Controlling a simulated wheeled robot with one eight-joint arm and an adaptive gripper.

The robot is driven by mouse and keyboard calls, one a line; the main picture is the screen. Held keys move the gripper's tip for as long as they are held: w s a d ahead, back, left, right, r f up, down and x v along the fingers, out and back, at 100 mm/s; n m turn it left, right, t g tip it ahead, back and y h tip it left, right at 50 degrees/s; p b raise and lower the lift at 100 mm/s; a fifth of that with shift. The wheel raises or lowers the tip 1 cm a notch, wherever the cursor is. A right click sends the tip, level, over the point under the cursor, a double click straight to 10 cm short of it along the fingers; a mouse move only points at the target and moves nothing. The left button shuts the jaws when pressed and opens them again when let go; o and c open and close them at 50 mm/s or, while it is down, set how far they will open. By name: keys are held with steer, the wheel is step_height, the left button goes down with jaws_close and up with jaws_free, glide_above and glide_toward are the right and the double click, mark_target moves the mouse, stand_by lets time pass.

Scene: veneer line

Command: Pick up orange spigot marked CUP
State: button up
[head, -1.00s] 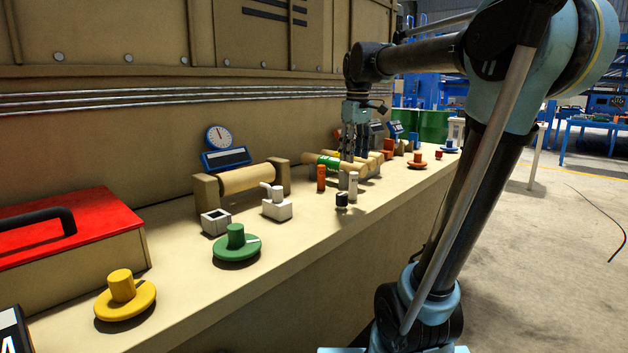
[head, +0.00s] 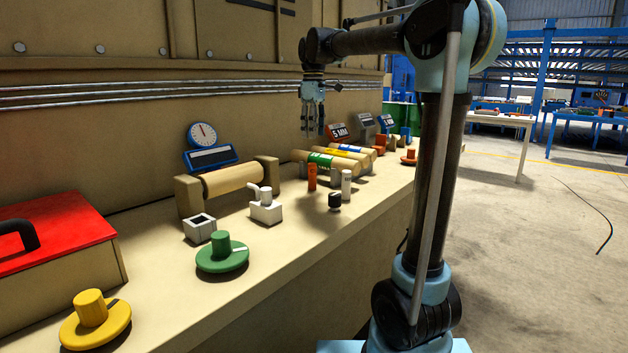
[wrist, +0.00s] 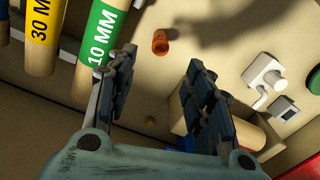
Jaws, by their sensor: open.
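My gripper (head: 313,132) is open and empty, raised above the bench behind the orange cylinder and near the wall. In the wrist view my gripper (wrist: 160,62) has its fingers well apart, and the orange cylinder appears between and beyond their tips, not touched.
Rolls with coloured bands (head: 330,162) lie behind the orange cylinder. A white valve-like block (head: 266,208) and green spigot (head: 221,253) are nearer. An orange disc-shaped part (head: 408,158) sits farther along.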

mark_target(312, 164)
steer(key=f, duration=1.2)
steer(key=shift+a+f, duration=0.15)
steer(key=shift+a, duration=0.05)
jaws_close()
